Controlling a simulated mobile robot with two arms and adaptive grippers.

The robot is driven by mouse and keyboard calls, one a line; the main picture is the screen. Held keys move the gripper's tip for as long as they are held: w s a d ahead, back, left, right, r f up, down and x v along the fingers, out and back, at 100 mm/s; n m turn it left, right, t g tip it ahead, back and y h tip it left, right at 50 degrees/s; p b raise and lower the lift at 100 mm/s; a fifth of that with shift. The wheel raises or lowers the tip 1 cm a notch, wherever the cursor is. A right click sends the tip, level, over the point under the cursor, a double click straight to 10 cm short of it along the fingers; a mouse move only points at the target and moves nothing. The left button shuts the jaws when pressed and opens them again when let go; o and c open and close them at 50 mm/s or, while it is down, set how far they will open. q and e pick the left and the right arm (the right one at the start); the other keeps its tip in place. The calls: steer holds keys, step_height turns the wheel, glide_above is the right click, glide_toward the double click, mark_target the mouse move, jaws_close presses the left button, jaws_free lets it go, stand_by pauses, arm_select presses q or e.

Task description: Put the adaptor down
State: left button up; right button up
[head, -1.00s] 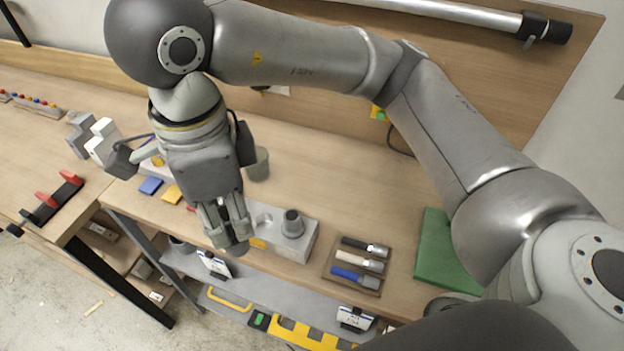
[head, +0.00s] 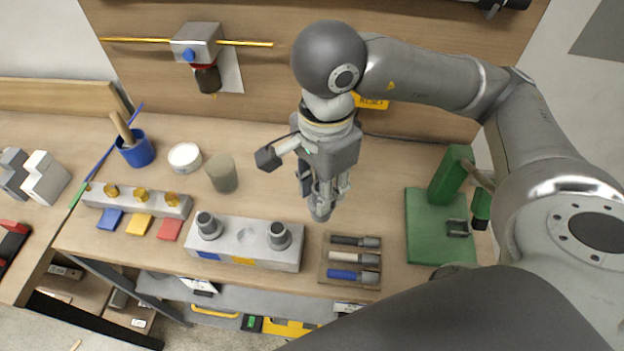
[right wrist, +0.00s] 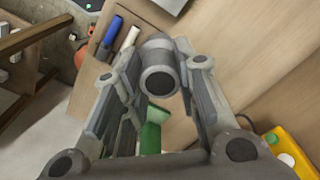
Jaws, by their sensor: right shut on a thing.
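My right gripper (head: 322,198) is shut on a grey cylindrical adaptor (head: 320,212) and holds it pointing down, to the right of the grey metal holder block (head: 213,250). In the right wrist view the adaptor (right wrist: 160,68) shows its round open end between the fingers. Its height over the bench is hard to tell. The block carries one adaptor at its left end (head: 208,226) and one at its right end (head: 279,236). The round seat in its middle (head: 247,237) is empty. My left gripper is not in view.
A tray (head: 324,265) with several handled tools lies right of the block. A green stand (head: 425,232) is further right. A grey cup (head: 222,174), white round tin (head: 185,157) and blue pot (head: 136,150) stand behind. Bare bench (head: 270,197) lies behind the block.

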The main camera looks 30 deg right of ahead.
steer(key=w+d+f+p, duration=0.1)
steer(key=w+f, duration=0.2)
steer(key=w+d+f+p, duration=0.1)
steer(key=w+f+p, duration=0.1)
steer(key=w+f, duration=0.1)
steer(key=w+d+f+p, duration=0.1)
steer(key=w+f+p, duration=0.1)
steer(key=w+f, duration=0.1)
steer(key=shift+w+f, duration=0.2)
steer(key=shift+f, duration=0.9)
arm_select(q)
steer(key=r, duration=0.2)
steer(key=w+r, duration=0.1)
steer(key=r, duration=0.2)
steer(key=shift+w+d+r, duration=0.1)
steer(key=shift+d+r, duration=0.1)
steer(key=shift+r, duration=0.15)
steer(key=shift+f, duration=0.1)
arm_select(e)
steer(key=shift+f, duration=0.1)
steer(key=shift+f, duration=0.15)
steer(key=o, duration=1)
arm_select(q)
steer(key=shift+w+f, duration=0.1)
